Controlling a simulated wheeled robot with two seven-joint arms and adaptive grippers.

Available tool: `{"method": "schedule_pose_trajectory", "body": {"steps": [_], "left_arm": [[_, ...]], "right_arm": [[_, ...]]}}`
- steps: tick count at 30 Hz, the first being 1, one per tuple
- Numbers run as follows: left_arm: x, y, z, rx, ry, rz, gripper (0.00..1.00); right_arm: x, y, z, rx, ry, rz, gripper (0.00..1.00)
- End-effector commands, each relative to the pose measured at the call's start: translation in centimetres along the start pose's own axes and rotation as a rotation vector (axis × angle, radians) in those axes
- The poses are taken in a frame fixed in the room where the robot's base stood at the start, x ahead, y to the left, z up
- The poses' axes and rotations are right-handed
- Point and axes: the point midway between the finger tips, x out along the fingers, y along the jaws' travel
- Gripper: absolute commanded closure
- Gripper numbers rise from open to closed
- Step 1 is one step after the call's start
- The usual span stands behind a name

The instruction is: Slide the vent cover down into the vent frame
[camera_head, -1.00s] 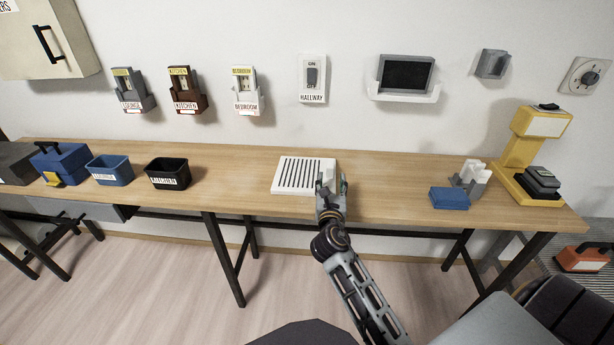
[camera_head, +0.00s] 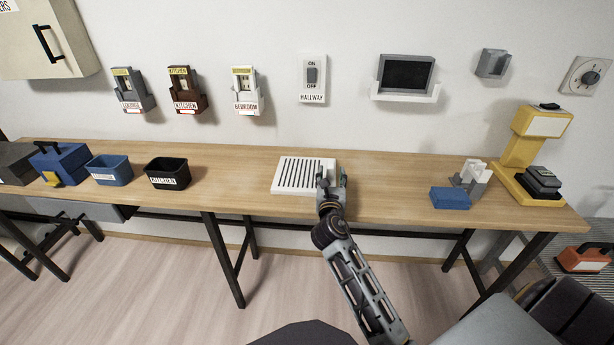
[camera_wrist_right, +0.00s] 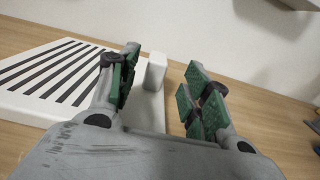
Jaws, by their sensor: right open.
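The vent cover (camera_head: 299,180) is a white plate with dark slots, lying flat on the table in the head view. It also shows at the left of the right wrist view (camera_wrist_right: 45,80). The vent frame (camera_head: 405,74) is on the wall, a dark opening with grey edges and a white U-shaped lower rim. My right gripper (camera_head: 333,179) is open at the right edge of the cover. In the right wrist view a white upright block (camera_wrist_right: 156,72) at that edge shows between its green-padded fingers (camera_wrist_right: 162,94), with a gap to the right finger. My left gripper is not seen.
A blue block (camera_head: 450,198), a white holder (camera_head: 471,174) and a yellow stand (camera_head: 519,155) are to the right. A blue bin (camera_head: 110,170) and a black bin (camera_head: 167,173) are to the left. The table between gripper and blue block is clear.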

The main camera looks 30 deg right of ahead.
Motion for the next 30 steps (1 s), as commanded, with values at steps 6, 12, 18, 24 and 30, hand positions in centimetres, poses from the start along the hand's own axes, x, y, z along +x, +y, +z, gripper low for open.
{"method": "schedule_pose_trajectory", "body": {"steps": [6,12,18,24,30], "left_arm": [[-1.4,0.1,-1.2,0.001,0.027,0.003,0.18],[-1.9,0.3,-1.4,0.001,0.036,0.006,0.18],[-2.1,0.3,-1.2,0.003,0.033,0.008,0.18],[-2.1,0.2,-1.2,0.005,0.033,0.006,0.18],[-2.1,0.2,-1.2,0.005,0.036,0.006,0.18]], "right_arm": [[1.7,0.3,-0.2,0.001,-0.001,0.001,0.52],[3.4,0.3,-0.2,-0.001,-0.001,0.0,0.52],[4.2,0.3,-0.2,0.0,0.0,0.0,0.52],[4.3,0.3,-0.2,-0.001,0.0,0.001,0.52],[4.3,0.3,-0.2,-0.001,0.0,0.001,0.52]]}}
